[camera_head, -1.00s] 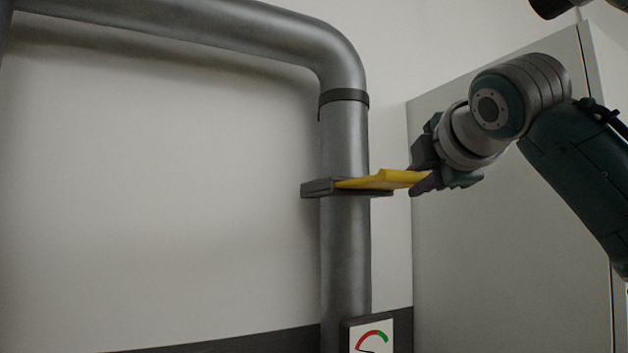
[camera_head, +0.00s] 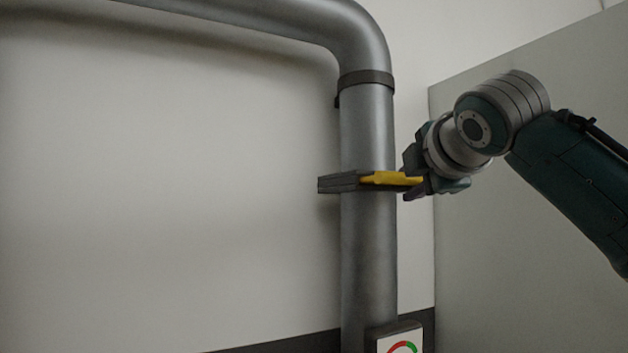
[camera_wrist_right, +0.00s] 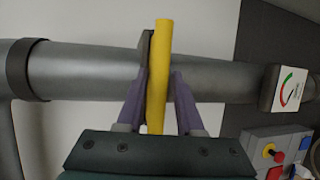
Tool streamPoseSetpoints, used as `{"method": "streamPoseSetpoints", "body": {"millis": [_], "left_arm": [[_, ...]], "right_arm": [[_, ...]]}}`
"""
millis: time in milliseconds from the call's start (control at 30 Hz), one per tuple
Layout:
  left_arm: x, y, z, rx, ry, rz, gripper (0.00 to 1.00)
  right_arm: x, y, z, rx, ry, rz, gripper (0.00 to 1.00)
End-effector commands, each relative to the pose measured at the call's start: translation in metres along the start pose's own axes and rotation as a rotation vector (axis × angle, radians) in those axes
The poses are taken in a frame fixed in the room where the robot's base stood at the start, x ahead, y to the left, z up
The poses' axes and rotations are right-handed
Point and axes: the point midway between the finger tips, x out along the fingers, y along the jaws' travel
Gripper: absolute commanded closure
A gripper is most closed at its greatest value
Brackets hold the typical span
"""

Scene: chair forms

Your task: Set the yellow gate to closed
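The yellow gate (camera_head: 391,178) is a flat plate in a dark slotted frame (camera_head: 338,184) on the vertical grey pipe. A short length of it sticks out of the frame to the right. My right gripper (camera_head: 412,181) is at that outer end, one finger above and one below. In the right wrist view the yellow gate (camera_wrist_right: 159,80) runs between the two purple fingers (camera_wrist_right: 160,95) and down to the palm edge. The fingers stand apart, with a narrow gap at the right one. My left gripper is out of view.
The pipe (camera_head: 368,260) bends left at the top. A gauge (camera_head: 400,340) with a red and green arc is low on it. A pale cabinet (camera_head: 540,280) stands behind my right arm. The wrist view shows a control box (camera_wrist_right: 275,150) with coloured buttons.

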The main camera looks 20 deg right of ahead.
Motion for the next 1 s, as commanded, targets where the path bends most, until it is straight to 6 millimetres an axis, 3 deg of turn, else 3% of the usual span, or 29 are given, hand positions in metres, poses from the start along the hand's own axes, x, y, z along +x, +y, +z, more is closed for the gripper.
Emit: {"method": "streamPoseSetpoints", "body": {"millis": [133, 467, 1000], "left_arm": [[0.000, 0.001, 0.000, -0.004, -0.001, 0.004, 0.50], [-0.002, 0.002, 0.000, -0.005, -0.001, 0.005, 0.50], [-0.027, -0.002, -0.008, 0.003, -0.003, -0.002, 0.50]], "right_arm": [[0.000, 0.001, 0.000, 0.001, 0.000, 0.002, 0.47], [-0.004, 0.002, 0.000, 0.000, 0.000, 0.005, 0.47], [-0.087, 0.003, 0.000, -0.001, 0.001, 0.004, 0.47]]}}
